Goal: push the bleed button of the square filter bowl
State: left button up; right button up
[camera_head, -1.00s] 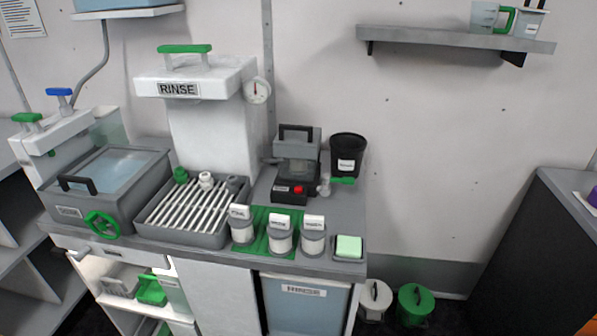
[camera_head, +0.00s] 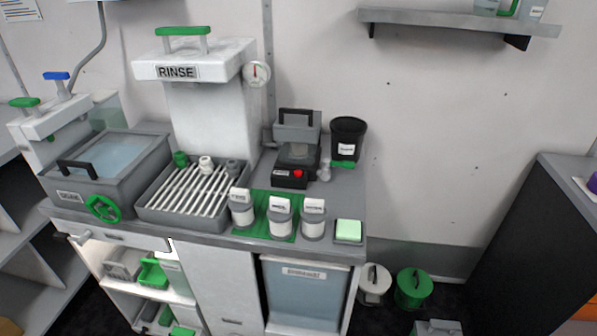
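A grey, square-bodied unit (camera_head: 297,134) with a dark handle on top and a clear middle part stands at the back of the counter. It looks like the square filter bowl, though its label is too small to read. A red button (camera_head: 298,173) sits on the front of its black base (camera_head: 288,181). A small fitting with a green lever (camera_head: 343,164) is at its right side. Neither of my grippers shows in the head view, and nothing touches the unit.
Three white-labelled jars (camera_head: 280,217) stand on a green mat in front of the unit. A slatted tray (camera_head: 152,217) and RINSE tower (camera_head: 213,125) are left.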

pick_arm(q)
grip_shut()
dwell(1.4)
